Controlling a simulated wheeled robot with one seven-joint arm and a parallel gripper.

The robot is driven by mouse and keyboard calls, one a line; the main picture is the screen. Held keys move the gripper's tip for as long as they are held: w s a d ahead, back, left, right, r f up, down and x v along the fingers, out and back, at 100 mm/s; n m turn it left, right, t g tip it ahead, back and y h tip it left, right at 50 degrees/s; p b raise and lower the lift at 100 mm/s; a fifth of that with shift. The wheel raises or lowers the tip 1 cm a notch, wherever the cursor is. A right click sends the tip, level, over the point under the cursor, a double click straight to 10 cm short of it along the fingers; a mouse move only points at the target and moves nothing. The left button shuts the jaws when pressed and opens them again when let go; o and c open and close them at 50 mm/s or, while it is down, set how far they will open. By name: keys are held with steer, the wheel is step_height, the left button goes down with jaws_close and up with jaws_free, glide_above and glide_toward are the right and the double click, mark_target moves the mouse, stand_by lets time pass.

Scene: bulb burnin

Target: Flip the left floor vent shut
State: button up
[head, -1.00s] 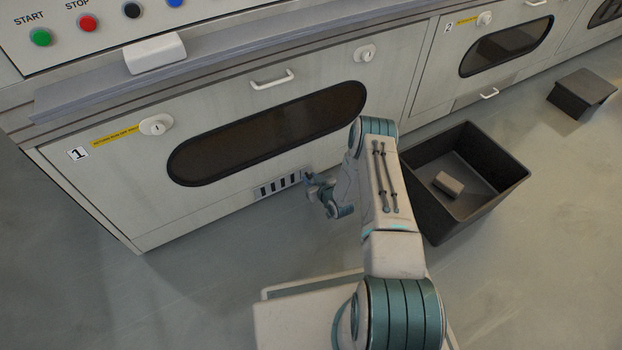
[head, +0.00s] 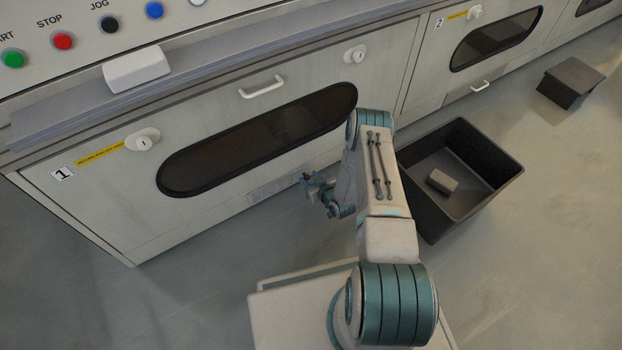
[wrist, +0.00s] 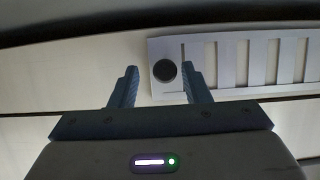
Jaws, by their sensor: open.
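The left floor vent (head: 272,188) is a pale slotted plate low on the front of cabinet 1, under the dark oval window. Its slots now look pale, with no dark gaps, in both views. In the wrist view, the vent (wrist: 232,62) runs to the right, and a dark round knob (wrist: 164,70) sits at its left end. My gripper (head: 307,179) is at the vent's right end in the head view. In the wrist view my gripper (wrist: 160,80) is open, with the knob appearing between its fingertips, nearer the right one. I cannot tell whether a finger touches it.
A black open bin (head: 487,190) holding a small grey block (head: 442,181) stands right of my arm. A dark step-like box (head: 571,82) stands farther right. A white handle (head: 262,88) and keyed locks stick out from cabinet 1. The floor to the left is clear.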

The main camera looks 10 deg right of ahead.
steer(key=p+v, duration=0.5)
steer(key=v, duration=0.8)
steer(key=shift+s+r+p, duration=0.25)
steer(key=shift+s+p, duration=0.05)
steer(key=shift+p, duration=0.1)
steer(key=shift+d, duration=0.15)
